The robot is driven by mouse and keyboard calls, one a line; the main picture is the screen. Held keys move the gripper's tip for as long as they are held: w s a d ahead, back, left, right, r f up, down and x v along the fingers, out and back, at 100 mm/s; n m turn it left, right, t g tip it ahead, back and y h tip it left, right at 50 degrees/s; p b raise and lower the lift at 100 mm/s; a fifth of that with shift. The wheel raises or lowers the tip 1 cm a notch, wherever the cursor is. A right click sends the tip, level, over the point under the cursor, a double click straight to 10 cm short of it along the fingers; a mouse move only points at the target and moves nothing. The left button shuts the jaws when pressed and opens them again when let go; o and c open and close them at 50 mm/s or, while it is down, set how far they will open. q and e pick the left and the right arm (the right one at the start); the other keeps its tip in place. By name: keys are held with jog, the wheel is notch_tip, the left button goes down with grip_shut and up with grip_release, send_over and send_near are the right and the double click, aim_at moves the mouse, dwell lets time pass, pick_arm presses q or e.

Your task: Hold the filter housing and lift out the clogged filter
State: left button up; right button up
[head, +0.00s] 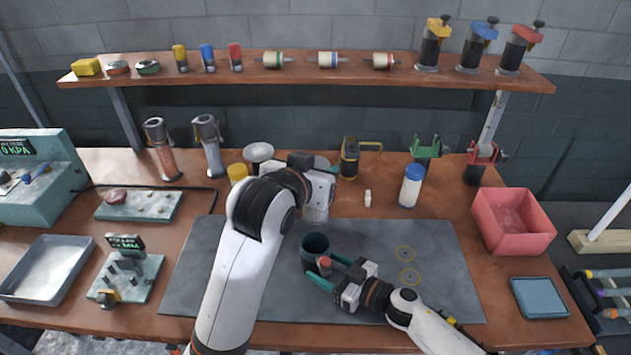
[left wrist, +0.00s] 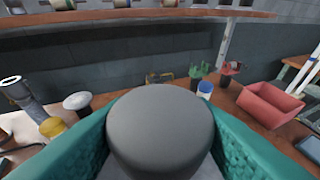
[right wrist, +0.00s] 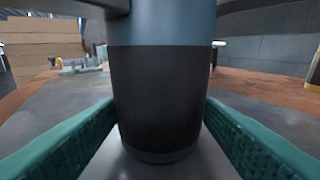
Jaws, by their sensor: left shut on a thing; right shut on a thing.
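The filter housing (head: 315,243) is a dark open-topped cup standing upright on the grey mat. My right gripper (head: 321,267) is shut on it from the right; the right wrist view shows its black body and blue-grey upper band (right wrist: 160,95) between the teal fingers. A small red part (head: 324,262) shows at its side. My left gripper (head: 318,190) is shut on a grey cylinder, seemingly the filter (head: 316,212), which shows below the gripper, clear of the housing's rim in the picture. Its round grey top (left wrist: 160,125) fills the left wrist view. Its height over the housing is unclear.
Two yellow rings (head: 405,262) lie on the grey mat (head: 440,290). A pink bin (head: 512,240) and blue tray (head: 540,298) stand at the right. A blue-capped bottle (head: 411,187) and yellow-capped jar (head: 238,172) stand behind. A metal tray (head: 45,270) is at the left.

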jog(key=o, duration=0.8)
jog(key=shift+o, duration=0.2)
